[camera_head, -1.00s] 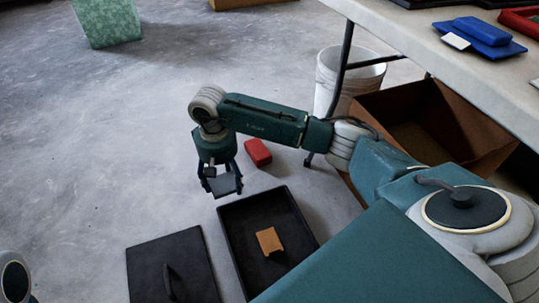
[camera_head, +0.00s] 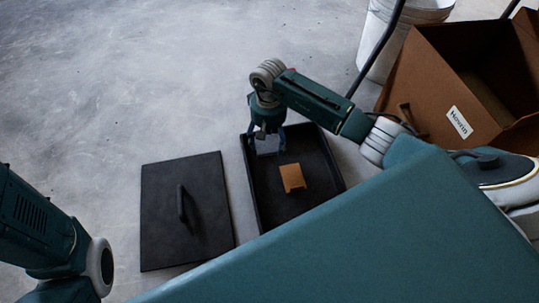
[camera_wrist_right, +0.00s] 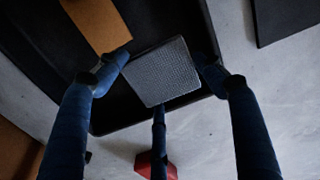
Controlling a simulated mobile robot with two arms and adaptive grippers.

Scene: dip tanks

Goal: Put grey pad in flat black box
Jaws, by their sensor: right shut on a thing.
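The grey pad (camera_head: 267,146) is a small flat square, held in my right gripper (camera_head: 267,133) over the far left end of the flat black box (camera_head: 312,148). The wrist view shows the textured pad (camera_wrist_right: 157,72) between the fingers of the right gripper (camera_wrist_right: 165,65), with the open black box (camera_wrist_right: 48,62) beneath. I cannot tell whether the pad touches the box floor. An orange-brown piece (camera_head: 291,178) lies inside the box, near the pad. My left gripper is out of view; only part of the left arm shows.
A black lid (camera_head: 160,215) with a handle lies on the floor left of the box. A brown carton (camera_head: 425,75) and a white bucket (camera_head: 385,50) stand at the upper right. A red block (camera_wrist_right: 155,165) shows in the wrist view. Floor beyond the lid is clear.

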